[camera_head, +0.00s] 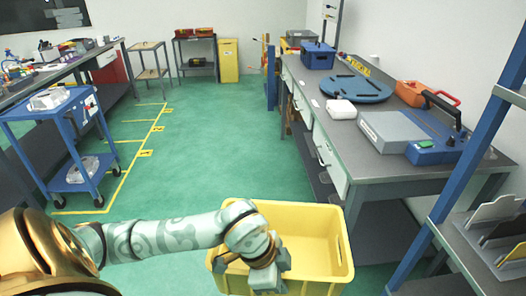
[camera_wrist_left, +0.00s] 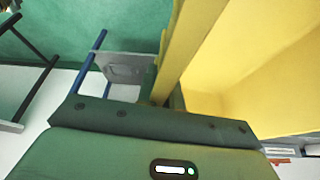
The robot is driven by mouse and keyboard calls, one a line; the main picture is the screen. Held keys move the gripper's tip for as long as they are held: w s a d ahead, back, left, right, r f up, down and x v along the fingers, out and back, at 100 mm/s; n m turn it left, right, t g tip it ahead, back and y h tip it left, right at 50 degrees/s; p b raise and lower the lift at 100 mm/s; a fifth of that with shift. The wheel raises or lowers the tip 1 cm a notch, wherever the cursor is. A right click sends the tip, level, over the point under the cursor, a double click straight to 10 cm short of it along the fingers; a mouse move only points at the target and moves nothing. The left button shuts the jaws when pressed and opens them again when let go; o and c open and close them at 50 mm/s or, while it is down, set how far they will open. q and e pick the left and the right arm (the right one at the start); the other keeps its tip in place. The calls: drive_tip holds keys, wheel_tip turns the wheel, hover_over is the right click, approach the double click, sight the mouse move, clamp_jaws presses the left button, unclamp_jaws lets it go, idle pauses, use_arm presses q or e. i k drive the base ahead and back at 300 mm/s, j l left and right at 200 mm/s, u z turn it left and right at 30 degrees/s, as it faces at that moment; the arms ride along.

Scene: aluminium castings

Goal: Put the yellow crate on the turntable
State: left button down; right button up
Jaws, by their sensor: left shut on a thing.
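The yellow crate (camera_head: 308,232) is at the bottom middle of the head view, in front of me and left of the workbench. It looks empty. My left gripper (camera_head: 268,276) is shut on the crate's near left wall. The crate's wall and inside also fill the right of the left wrist view (camera_wrist_left: 255,65). The turntable (camera_head: 357,88) is a flat blue disc on the grey workbench top, ahead and to the right. My right gripper is not in view.
On the workbench (camera_head: 345,150), a white box (camera_head: 341,109), a grey case (camera_head: 392,131) and an orange toolbox (camera_head: 411,93) stand near the turntable. A blue-framed rack (camera_head: 465,140) stands at the right. A blue trolley (camera_head: 60,140) is at the left. The green floor between is clear.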

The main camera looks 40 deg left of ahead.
sight(356, 85)
drive_tip(key=i+j+u, duration=0.1)
drive_tip(key=u, duration=0.35)
drive_tip(key=i+j+u, duration=0.15)
drive_tip(key=u, duration=0.3)
drive_tip(key=i+j+u, duration=0.2)
drive_tip(key=u, duration=0.25)
drive_tip(key=i+u, duration=0.15)
drive_tip(key=u, duration=0.3)
drive_tip(key=i+j, duration=0.1)
drive_tip(key=i, duration=2.2)
drive_tip(key=i+j, duration=0.1)
drive_tip(key=i, duration=2.2)
drive_tip(key=i+z, duration=0.1)
drive_tip(key=z, duration=0.7)
drive_tip(key=i+z, duration=0.15)
drive_tip(key=z, duration=0.3)
drive_tip(key=j+z, duration=0.1)
drive_tip(key=z, duration=0.3)
drive_tip(key=i+j+z, duration=0.15)
drive_tip(key=z, duration=2.15)
